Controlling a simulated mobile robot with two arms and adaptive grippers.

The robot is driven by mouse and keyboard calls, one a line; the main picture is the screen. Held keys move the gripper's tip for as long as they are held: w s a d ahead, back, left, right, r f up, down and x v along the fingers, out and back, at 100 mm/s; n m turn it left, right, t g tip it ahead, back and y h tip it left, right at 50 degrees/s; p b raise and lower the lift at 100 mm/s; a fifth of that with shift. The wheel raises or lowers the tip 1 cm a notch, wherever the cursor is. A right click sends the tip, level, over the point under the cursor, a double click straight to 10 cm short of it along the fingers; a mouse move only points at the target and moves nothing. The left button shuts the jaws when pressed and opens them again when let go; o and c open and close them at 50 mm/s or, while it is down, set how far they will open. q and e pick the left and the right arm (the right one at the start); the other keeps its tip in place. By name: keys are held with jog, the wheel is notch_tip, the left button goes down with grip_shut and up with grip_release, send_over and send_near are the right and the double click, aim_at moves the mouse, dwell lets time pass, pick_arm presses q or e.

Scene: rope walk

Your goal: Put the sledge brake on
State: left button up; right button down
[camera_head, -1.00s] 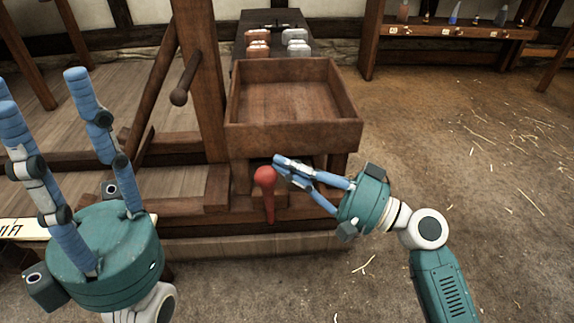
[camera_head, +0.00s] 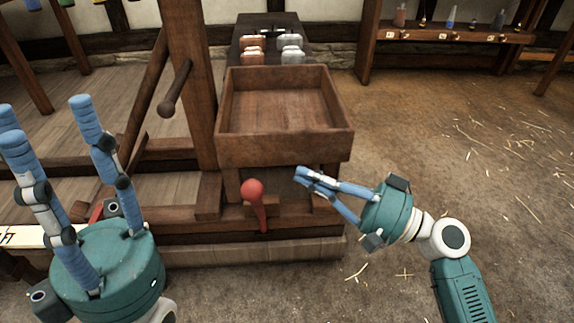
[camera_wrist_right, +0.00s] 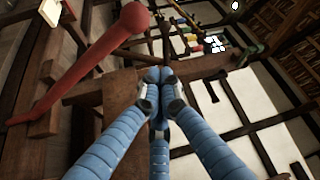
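The sledge brake looks to be the red lever with a round knob (camera_head: 253,190), low on the front of the wooden sledge below its open box (camera_head: 285,145). Its knob leans slightly left of its lower end in the head view. The lever also shows large at the upper left of the right wrist view (camera_wrist_right: 85,65). My right gripper (camera_head: 300,177) is just right of the knob with a gap between them. Its fingertips meet in the wrist view, and nothing shows between them. My left gripper (camera_head: 48,122) points up at the left with its fingers spread and empty.
A wooden post (camera_head: 187,80) with a peg handle (camera_head: 174,88) stands left of the box. Metal blocks (camera_head: 290,48) sit behind the box. A shelf with bottles (camera_head: 450,35) is at the back right. The straw-strewn floor at right is clear.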

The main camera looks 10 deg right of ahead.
jog(key=shift+v, duration=1.5)
jog(key=shift+w, duration=0.2)
